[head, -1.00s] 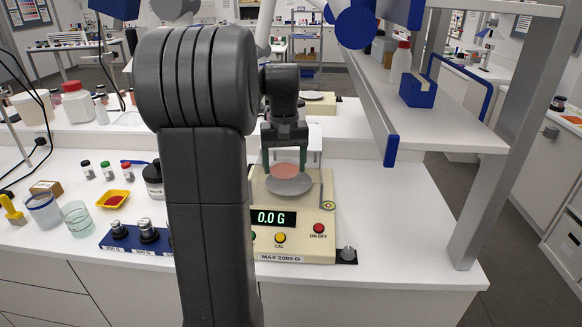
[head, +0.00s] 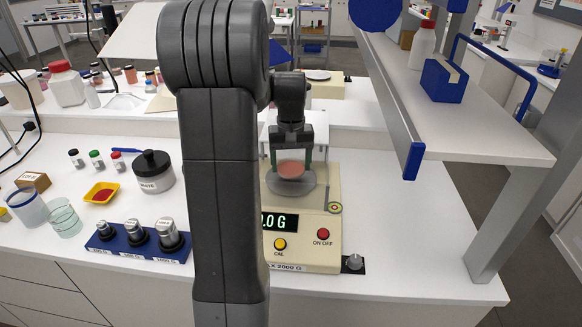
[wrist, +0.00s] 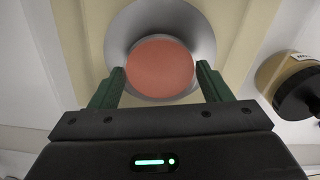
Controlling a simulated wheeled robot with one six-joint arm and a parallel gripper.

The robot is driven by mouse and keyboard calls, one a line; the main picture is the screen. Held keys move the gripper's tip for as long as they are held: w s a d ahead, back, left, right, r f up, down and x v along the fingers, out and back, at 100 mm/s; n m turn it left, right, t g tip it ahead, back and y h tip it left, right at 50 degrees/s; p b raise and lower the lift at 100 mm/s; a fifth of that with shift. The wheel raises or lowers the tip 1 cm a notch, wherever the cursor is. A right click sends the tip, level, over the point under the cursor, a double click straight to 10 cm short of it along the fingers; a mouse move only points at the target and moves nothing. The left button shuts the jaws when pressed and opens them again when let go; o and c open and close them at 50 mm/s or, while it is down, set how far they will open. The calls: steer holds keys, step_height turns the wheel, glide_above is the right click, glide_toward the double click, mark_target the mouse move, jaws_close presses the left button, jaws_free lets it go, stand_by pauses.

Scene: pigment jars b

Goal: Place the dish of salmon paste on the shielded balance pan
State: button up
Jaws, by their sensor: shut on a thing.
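The dish of salmon paste (head: 291,169) is round with a pink-orange top. My gripper (head: 291,160) is shut on it, one green finger on each side; the wrist view also shows the dish (wrist: 160,66) between the fingers (wrist: 160,85). The dish is over the round grey pan (head: 305,188) of the cream balance (head: 328,225). The wrist view shows the pan (wrist: 120,35) around and beneath it. I cannot tell whether dish and pan touch. A white shield-like panel (head: 317,128) stands just behind the pan. My arm hides the display's left part; ".0 G" shows.
A blue weight block (head: 130,247) and a black-lidded jar (head: 153,172) stand left of the balance. A yellow tray (head: 101,193) lies farther left. A white shelf (head: 450,125) overhangs on the right. Another cream balance (head: 330,88) stands behind.

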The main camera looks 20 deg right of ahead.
mark_target(291, 170)
steer(key=shift+f, duration=1)
steer(key=shift+f, duration=0.2)
steer(key=o, duration=1)
steer(key=shift+c, duration=0.2)
step_height(291, 170, up, 12)
steer(key=shift+r, duration=0.2)
